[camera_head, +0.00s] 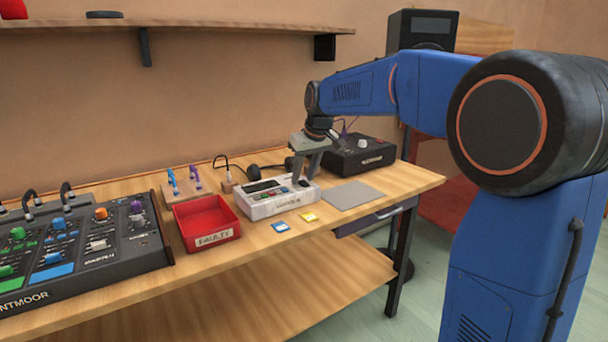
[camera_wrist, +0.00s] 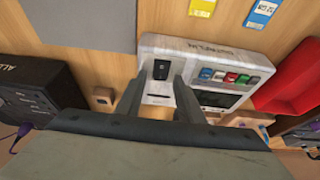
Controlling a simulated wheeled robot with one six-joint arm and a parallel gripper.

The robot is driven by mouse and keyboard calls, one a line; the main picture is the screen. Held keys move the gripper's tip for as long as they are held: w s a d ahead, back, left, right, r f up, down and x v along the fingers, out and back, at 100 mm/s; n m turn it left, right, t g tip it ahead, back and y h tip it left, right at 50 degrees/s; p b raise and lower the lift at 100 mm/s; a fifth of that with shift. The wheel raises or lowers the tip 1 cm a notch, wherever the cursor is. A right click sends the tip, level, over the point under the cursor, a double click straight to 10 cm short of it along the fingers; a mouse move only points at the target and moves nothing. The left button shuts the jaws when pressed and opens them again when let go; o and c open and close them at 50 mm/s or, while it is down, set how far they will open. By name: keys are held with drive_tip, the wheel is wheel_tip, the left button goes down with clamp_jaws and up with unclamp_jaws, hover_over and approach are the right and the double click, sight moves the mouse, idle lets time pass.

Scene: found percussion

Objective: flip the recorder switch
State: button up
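The recorder is a white box (camera_head: 262,207) on the wooden bench, with a dark display and a row of small coloured buttons. It also shows in the wrist view (camera_wrist: 215,52). A black switch (camera_wrist: 161,69) sits in a dark plate near one end of its top face. My gripper (camera_head: 303,180) is over the right end of the recorder, pointing down. In the wrist view my gripper (camera_wrist: 159,79) has its two fingers apart, with the switch showing between and just beyond the tips. Nothing is held. Whether the fingers touch the recorder, I cannot tell.
A red tray (camera_head: 207,222) labelled FAULTY stands left of the recorder, then a large mixer (camera_head: 85,250). A black box (camera_head: 362,155) stands behind right. A grey mat (camera_head: 353,195) lies right. Blue (camera_head: 281,227) and yellow (camera_head: 308,216) cards lie in front.

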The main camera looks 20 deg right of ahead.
sight(307, 185)
drive_tip(key=shift+c, duration=0.3)
clamp_jaws()
drive_tip(key=shift+w+a+g, duration=0.1)
drive_tip(key=shift+w+g, duration=0.2)
drive_tip(key=shift+g, duration=0.4)
drive_tip(key=shift+w+g+h, duration=0.1)
drive_tip(key=shift+g+h, duration=0.4)
drive_tip(key=shift+g, duration=0.1)
drive_tip(key=shift+o, duration=0.3)
unclamp_jaws()
wheel_tip(307, 185, up, 17)
drive_tip(key=s, duration=0.2)
drive_tip(key=shift+d, duration=0.35)
